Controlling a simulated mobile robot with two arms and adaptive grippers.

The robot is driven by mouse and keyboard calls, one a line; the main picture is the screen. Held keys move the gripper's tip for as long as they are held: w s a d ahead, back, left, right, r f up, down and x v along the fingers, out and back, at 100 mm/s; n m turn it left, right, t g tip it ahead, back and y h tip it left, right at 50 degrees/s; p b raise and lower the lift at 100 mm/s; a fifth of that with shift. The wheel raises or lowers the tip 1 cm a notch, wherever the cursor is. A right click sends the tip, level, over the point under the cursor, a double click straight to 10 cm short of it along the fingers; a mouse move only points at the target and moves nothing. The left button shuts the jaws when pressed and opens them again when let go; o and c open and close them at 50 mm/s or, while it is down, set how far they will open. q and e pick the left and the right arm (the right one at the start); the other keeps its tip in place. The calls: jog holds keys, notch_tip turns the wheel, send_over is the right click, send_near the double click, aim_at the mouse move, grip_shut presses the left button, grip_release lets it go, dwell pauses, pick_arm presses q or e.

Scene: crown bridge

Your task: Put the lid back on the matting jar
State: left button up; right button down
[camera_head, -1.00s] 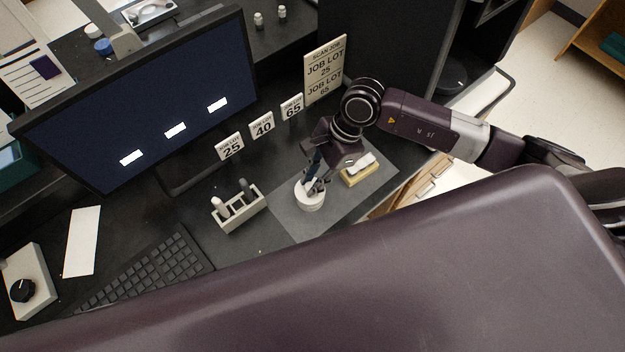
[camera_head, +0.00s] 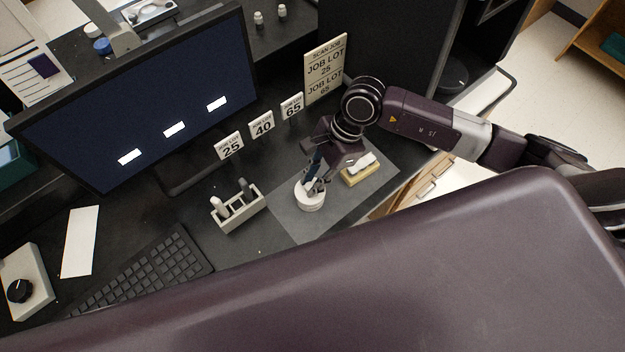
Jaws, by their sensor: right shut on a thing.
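A small white round jar (camera_head: 311,203) stands on the grey mat (camera_head: 290,225) on the desk. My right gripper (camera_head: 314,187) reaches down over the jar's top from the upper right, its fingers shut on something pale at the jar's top. This looks like the lid, but the fingers hide most of it, and I cannot tell lid from jar clearly or whether the two touch. My left gripper is not in view.
A yellow block with a white piece on it (camera_head: 361,169) sits on the mat just right of the gripper. Number cards (camera_head: 262,125) and a monitor (camera_head: 140,100) stand behind. A keyboard (camera_head: 145,270) lies at the front left.

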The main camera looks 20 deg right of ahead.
dwell(0.3)
jog(key=c, duration=1.7)
grip_release()
jog(key=o, duration=0.5)
jog(key=shift+c, duration=0.2)
jog(key=shift+r, duration=0.1)
jog(key=shift+r+p, duration=1.75)
jog(key=shift+r, duration=1.7)
